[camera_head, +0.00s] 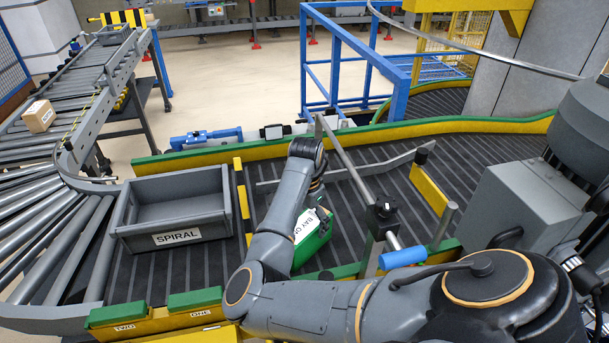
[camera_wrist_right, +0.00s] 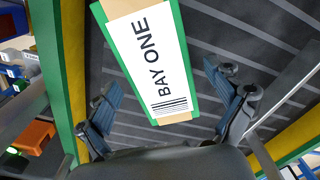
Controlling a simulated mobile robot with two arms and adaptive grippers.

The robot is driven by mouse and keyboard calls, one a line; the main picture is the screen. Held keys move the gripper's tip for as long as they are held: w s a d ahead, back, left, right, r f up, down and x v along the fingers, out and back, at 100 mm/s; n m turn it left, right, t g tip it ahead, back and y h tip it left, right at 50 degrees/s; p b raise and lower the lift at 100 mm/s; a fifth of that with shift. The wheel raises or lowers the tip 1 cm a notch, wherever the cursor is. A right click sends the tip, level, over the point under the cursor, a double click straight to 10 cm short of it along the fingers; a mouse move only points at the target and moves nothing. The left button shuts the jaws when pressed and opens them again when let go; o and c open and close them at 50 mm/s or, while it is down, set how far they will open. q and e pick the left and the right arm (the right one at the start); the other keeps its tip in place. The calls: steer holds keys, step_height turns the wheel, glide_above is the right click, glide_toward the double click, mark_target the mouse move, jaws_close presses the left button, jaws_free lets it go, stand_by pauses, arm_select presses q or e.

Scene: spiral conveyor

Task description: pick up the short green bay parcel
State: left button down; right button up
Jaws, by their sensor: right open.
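The green bay parcel (camera_head: 316,244) lies on the dark ribbed conveyor belt, partly hidden behind my right arm in the head view. Its white label shows part of its lettering there. In the right wrist view the parcel (camera_wrist_right: 186,30) has a white BAY ONE label, a barcode and tan ends. My right gripper (camera_wrist_right: 160,82) is open, its two blue-grey fingers apart on either side of the parcel's near end. No finger is seen touching it. In the head view this gripper (camera_head: 318,196) is mostly hidden by my wrist. My left gripper is not in view.
A grey SPIRAL tray (camera_head: 178,238) stands on the belt to the left. A metal diverter bar (camera_head: 345,165) and a post with a black knob (camera_head: 382,210) rise close to my right wrist. A green and yellow rail (camera_head: 400,132) borders the belt behind.

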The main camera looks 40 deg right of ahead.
steer(key=f, duration=0.1)
steer(key=f+p, duration=0.1)
steer(key=f, duration=0.2)
steer(key=shift+s+a+f+p, duration=0.1)
steer(key=shift+a+f+p, duration=0.1)
steer(key=shift+a+p, duration=0.15)
steer(key=shift+d+f, duration=0.1)
steer(key=shift+f, duration=0.25)
steer(key=shift+r, duration=0.1)
steer(key=c, duration=1.6)
